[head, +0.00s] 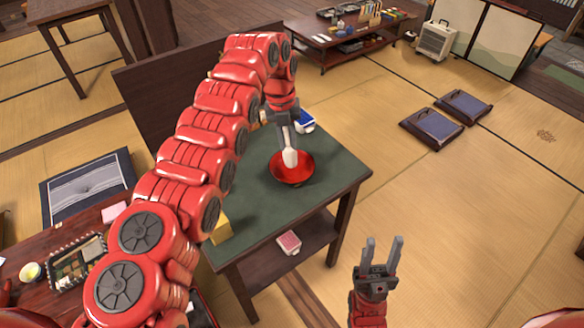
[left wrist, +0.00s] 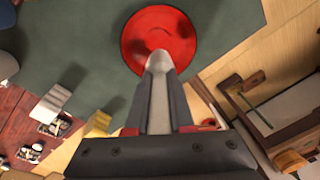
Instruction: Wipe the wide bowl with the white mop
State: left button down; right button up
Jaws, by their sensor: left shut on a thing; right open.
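The wide bowl (head: 303,178) is red and shallow and sits on the green top of a small table. It also shows in the left wrist view (left wrist: 178,32), with dark smudges inside. My left gripper (head: 284,139) points down over the bowl and is shut on the white mop (head: 290,158). The white mop (left wrist: 159,62) sticks out past the fingertips in the left wrist view, its tip over the near part of the bowl. I cannot tell whether the tip touches the bowl. My right gripper (head: 383,257) is open and empty, to the right of the table.
The green-topped table (head: 258,212) carries a yellow block (head: 221,230) and a blue and white box (head: 304,121). A pink item (head: 289,242) lies on its lower shelf. A brown low table (head: 32,245) stands at lower left. Tatami floor is open on the right.

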pick_arm(q)
notch_tip(320, 180, up, 6)
jog(key=p, duration=0.4)
jog(key=shift+r, duration=0.1)
